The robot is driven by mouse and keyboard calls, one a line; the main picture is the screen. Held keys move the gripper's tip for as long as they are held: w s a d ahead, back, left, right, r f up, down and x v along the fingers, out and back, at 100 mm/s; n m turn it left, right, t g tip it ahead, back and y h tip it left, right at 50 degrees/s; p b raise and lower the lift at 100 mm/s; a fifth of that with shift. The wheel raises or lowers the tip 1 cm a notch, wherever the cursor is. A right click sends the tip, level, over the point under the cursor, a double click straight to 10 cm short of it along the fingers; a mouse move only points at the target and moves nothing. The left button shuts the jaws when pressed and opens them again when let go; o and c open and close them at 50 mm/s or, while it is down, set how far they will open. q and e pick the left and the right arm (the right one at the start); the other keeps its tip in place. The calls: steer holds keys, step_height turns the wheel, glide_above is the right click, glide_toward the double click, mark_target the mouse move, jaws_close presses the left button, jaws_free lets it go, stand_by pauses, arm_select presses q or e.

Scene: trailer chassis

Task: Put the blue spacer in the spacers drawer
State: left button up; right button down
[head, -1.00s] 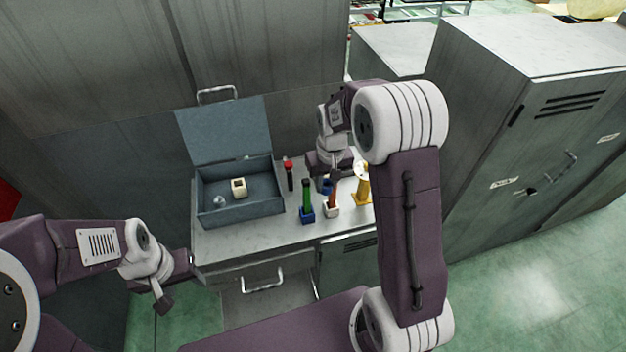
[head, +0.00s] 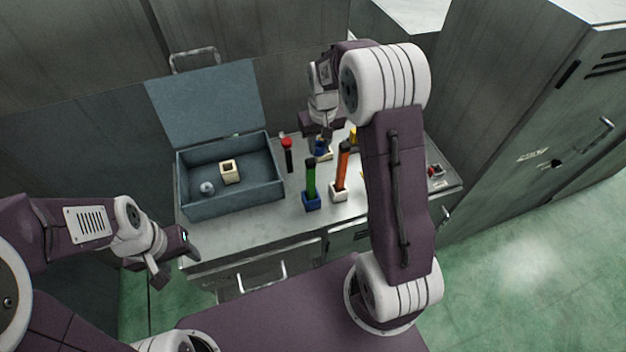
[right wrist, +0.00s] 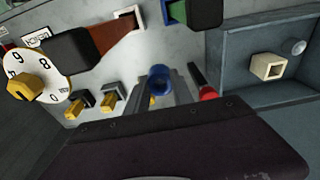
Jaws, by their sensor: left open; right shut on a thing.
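The blue spacer (right wrist: 160,79), a round ring with a hole, is held between the fingers of my right gripper (right wrist: 163,92) in the right wrist view. My left gripper (head: 187,246) is open and empty by the bench's front left corner. A drawer front with a bar handle (head: 252,279) is at the bench's front left. No readable label shows which is the spacers drawer, and I cannot tell if this one is fully shut.
A blue-grey box (head: 232,208) with its lid up holds a cream square piece (head: 229,171) and a grey ball-like piece. A yellow-pointer dial (right wrist: 35,78) is close by.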

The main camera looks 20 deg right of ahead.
steer(key=b, duration=0.2)
glide_above(317, 178)
step_height(317, 178, down, 5)
steer(key=f, duration=0.5)
steer(key=shift+s, duration=0.2)
steer(key=shift+w+f, duration=0.15)
steer(key=shift+f, duration=0.35)
steer(key=shift+s+f, duration=0.25)
steer(key=shift+f, duration=1.35)
steer(key=shift+w+f, duration=0.1)
steer(key=shift+w, duration=0.1)
steer(key=shift+f, duration=0.15)
arm_select(q)
steer(key=f, duration=0.3)
steer(key=shift+w+f, duration=0.35)
steer(key=shift+f, duration=0.05)
arm_select(e)
steer(key=c, duration=1.1)
jaws_free()
steer(key=shift+s, duration=0.1)
